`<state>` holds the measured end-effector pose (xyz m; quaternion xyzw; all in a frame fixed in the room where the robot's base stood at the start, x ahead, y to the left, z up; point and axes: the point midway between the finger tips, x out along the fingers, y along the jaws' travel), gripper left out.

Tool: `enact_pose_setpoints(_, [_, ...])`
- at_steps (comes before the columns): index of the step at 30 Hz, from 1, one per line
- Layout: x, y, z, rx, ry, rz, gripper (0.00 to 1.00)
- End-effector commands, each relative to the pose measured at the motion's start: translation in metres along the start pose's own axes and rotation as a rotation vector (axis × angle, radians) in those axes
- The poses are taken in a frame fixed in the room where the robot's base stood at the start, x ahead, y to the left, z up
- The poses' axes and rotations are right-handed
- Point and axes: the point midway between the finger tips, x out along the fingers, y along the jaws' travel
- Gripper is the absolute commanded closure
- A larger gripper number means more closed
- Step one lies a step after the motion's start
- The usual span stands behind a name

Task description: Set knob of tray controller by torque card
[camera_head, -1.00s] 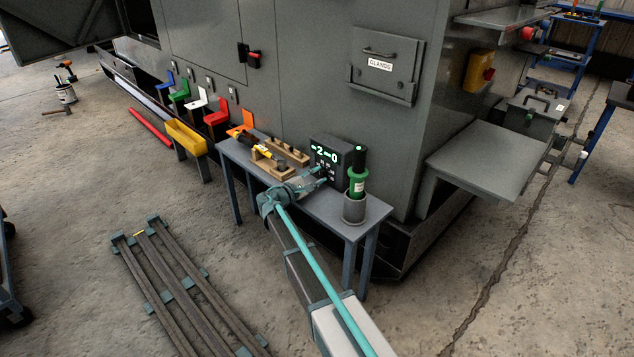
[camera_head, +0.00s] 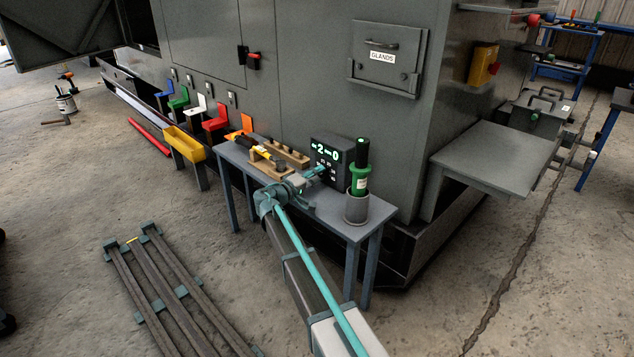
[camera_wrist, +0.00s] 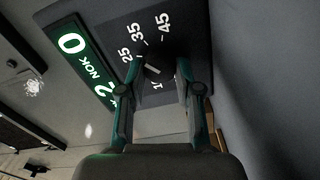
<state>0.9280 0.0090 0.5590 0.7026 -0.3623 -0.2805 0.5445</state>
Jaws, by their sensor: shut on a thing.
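The tray controller (camera_head: 325,156) is a dark box on the small grey bench, with a lit green display reading about 2 and 0. My gripper (camera_wrist: 155,88) is shut on the knob (camera_wrist: 153,70), with one finger on each side. A light pointer line shows on the knob, which the fingers partly hide. I cannot make out a torque card in either view.
A green tool (camera_head: 361,170) stands in a grey cup (camera_head: 356,206) right of the controller. A wooden block (camera_head: 285,156) and a yellow-black tool (camera_head: 254,148) lie to the left. The grey enclosure wall (camera_head: 300,85) stands close behind the bench.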

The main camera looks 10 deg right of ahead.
Motion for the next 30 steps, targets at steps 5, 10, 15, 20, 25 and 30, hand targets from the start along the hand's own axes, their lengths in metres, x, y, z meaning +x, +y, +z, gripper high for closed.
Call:
enact_pose_setpoints(5, [-0.0004,-0.0016,0.0009,0.092,0.0,-0.001,1.0])
enact_pose_setpoints(10, [-0.0004,-0.0004,0.0006,0.14,0.0,-0.001,1.0])
enact_pose_setpoints(15, [-0.0004,0.0003,0.0004,0.159,-0.001,-0.001,1.0])
enact_pose_setpoints(20, [-0.0004,0.0006,0.0004,0.161,-0.001,-0.001,1.0])
enact_pose_setpoints(25, [-0.0004,0.0006,0.0003,0.16,-0.001,-0.001,1.0])
enact_pose_setpoints(30, [-0.0003,0.0006,0.0003,0.159,-0.001,-0.001,0.42])
